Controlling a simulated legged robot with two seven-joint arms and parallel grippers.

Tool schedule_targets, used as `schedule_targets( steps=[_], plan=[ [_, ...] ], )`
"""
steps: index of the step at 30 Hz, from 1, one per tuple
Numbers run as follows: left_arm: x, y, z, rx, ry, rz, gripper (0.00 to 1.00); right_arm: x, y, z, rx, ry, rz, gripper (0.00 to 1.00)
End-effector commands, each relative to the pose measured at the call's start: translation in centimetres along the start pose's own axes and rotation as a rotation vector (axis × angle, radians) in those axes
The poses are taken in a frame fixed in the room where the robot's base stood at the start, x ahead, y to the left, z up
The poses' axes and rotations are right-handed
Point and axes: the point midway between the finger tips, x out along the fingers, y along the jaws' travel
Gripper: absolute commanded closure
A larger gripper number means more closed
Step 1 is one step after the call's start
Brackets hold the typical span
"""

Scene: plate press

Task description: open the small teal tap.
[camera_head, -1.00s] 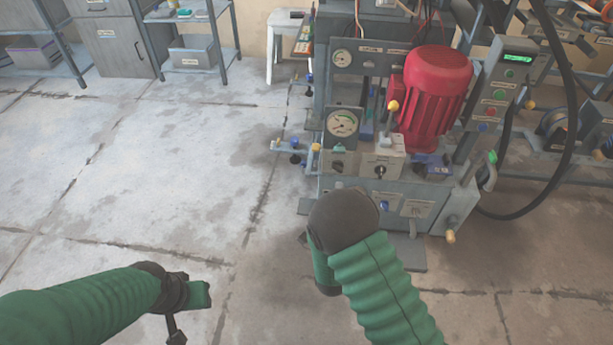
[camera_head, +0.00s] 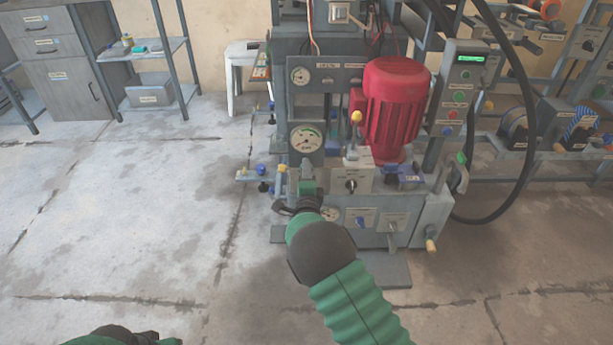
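I cannot make out a clearly teal tap. On the left of the press, a side pipe carries small blue-topped valves (camera_head: 262,187) and a yellow-topped one (camera_head: 282,169). A green-tipped handle (camera_head: 461,158) is on the right side. My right gripper (camera_head: 304,192) is in front of the press's lower left, below the large gauge, and covers part of the panel there. Whether it touches anything, or is open or shut, cannot be told. My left gripper (camera_head: 165,340) barely shows at the bottom edge.
The press has a large gauge (camera_head: 306,139), a red motor (camera_head: 395,108), a yellow-topped lever (camera_head: 356,117) and a button box (camera_head: 458,97). A black hose (camera_head: 527,150) hangs at right. A white stool (camera_head: 242,65) stands behind. The floor at left is clear.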

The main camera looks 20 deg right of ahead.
Motion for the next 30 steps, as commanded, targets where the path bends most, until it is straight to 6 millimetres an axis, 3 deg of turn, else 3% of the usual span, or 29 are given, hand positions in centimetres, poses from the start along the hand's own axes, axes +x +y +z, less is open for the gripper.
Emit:
schedule_targets(
  steps=[6, 14, 30],
  plan=[
    [-0.05, 0.0, -0.02, 0.0, 0.0, 0.0, 0.64, 0.05, -0.05, -0.01, 0.0, 0.0, 0.001, 0.68],
    [-0.05, 0.0, -0.02, 0.0, 0.0, 0.0, 0.64, 0.02, 0.01, -0.01, -0.001, 0.0, 0.002, 1.0],
    [-0.6, 0.0, -0.15, 0.0, 0.0, 0.0, 0.64, -0.02, 0.07, -0.09, -0.071, 0.001, 0.006, 1.0]
  ],
)
